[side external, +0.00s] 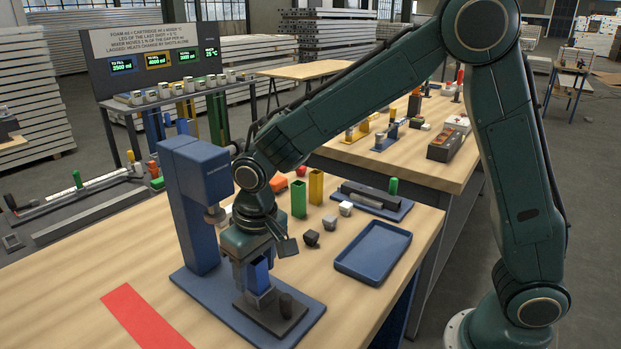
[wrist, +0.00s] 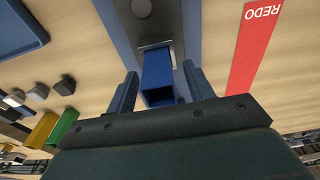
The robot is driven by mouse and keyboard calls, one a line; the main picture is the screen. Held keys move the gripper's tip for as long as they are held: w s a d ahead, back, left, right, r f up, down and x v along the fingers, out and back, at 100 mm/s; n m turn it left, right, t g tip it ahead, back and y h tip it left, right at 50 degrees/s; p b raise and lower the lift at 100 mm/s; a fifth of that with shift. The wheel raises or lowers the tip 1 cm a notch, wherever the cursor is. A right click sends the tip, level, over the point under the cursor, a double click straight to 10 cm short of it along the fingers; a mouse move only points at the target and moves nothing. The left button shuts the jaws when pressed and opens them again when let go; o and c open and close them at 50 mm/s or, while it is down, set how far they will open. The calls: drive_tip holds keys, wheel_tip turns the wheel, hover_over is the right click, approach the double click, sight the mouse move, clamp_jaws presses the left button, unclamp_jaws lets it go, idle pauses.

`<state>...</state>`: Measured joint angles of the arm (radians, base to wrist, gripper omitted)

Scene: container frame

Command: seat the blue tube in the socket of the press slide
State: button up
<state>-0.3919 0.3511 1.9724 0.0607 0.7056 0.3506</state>
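The blue tube (side external: 259,275) stands upright at the press slide, its lower end meeting the grey socket block (side external: 262,298) on the dark slide plate (side external: 272,318). How deep it sits in the socket I cannot tell. In the wrist view the tube (wrist: 158,72) lies between my two fingers, with the grey socket (wrist: 155,45) beyond it. My gripper (wrist: 160,70) is open around the tube, with visible gaps between fingers and tube. In the side view my gripper (side external: 254,272) points down over the socket, beside the blue press column (side external: 195,205).
A dark knob (side external: 286,305) stands on the slide. A blue tray (side external: 373,252), green and yellow tubes (side external: 299,199) and small dark and grey blocks (side external: 311,238) are to the right. A red REDO strip (side external: 148,322) lies at the front left.

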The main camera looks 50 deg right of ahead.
wheel_tip(320, 180, up, 14)
drive_tip(key=s, duration=0.1)
drive_tip(key=shift+s+f, duration=0.15)
drive_tip(key=shift+s, duration=0.2)
idle(0.4)
drive_tip(key=shift+s, duration=0.1)
idle(0.4)
drive_tip(key=s+d+t, duration=0.2)
drive_tip(key=s+d, duration=0.5)
drive_tip(key=s, duration=0.3)
drive_tip(key=s+d+t, duration=0.2)
drive_tip(key=s+d, duration=0.6)
drive_tip(key=s, duration=0.2)
drive_tip(key=shift+r, duration=0.2)
